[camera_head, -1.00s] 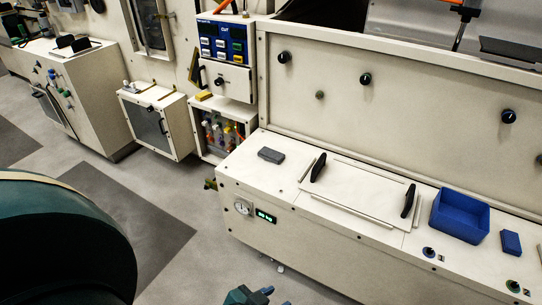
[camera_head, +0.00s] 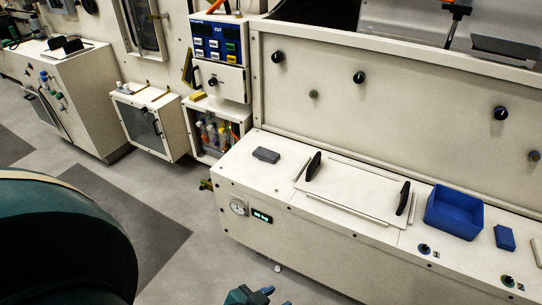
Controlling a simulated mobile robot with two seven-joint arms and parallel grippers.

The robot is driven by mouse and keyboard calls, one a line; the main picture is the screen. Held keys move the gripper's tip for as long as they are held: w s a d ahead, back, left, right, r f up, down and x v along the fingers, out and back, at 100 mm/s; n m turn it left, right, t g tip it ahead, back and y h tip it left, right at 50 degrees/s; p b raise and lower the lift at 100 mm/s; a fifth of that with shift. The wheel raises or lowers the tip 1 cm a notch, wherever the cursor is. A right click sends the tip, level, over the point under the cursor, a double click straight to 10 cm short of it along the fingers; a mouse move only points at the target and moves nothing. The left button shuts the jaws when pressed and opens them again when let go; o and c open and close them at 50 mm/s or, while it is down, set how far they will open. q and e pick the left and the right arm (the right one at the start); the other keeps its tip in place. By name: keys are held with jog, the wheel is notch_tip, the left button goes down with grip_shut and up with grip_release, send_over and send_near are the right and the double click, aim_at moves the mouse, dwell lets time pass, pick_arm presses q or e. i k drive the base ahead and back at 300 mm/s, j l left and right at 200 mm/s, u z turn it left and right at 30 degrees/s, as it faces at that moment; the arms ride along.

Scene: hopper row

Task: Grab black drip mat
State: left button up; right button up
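I cannot pick out a black drip mat for certain. A small dark grey flat block (camera_head: 266,154) lies on the left end of the long cream counter. A black item with raised flaps (camera_head: 66,47) sits on the far-left cabinet, too small to identify. My gripper (camera_head: 262,295), teal with blue tips, is partly in view at the bottom edge, low in front of the counter and well away from both. It seems to be the left one, and its opening is cut off. No second gripper shows.
The long counter (camera_head: 300,218) holds a panel with two black handles (camera_head: 358,184), a blue bin (camera_head: 454,212) and a blue block (camera_head: 505,238). A cream cabinet (camera_head: 150,122) stands behind at left. Grey floor (camera_head: 205,262) is open before the counter. My dark teal body part covers the lower left.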

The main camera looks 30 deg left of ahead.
aim_at(265, 154)
jog(key=j+z, duration=0.3)
jog(key=z, duration=0.15)
jog(key=j+z, duration=0.3)
jog(key=z, duration=0.2)
jog(key=k+j+z, duration=0.15)
jog(key=j, duration=0.2)
jog(key=j+z, duration=0.15)
jog(key=j, duration=0.15)
jog(key=k+j+z, duration=0.1)
jog(key=k+j, duration=0.15)
jog(key=j, duration=0.2)
jog(key=k+j, duration=0.15)
jog(key=j, duration=0.25)
jog(key=k+j+z, duration=0.1)
jog(key=j, duration=0.25)
jog(key=k+j, duration=0.2)
jog(key=j, duration=0.15)
jog(key=k+j+z, duration=0.1)
jog(key=j, duration=0.25)
jog(key=k+j, duration=0.2)
jog(key=j, duration=0.15)
jog(key=i+j, duration=0.45)
jog(key=i, duration=0.2)
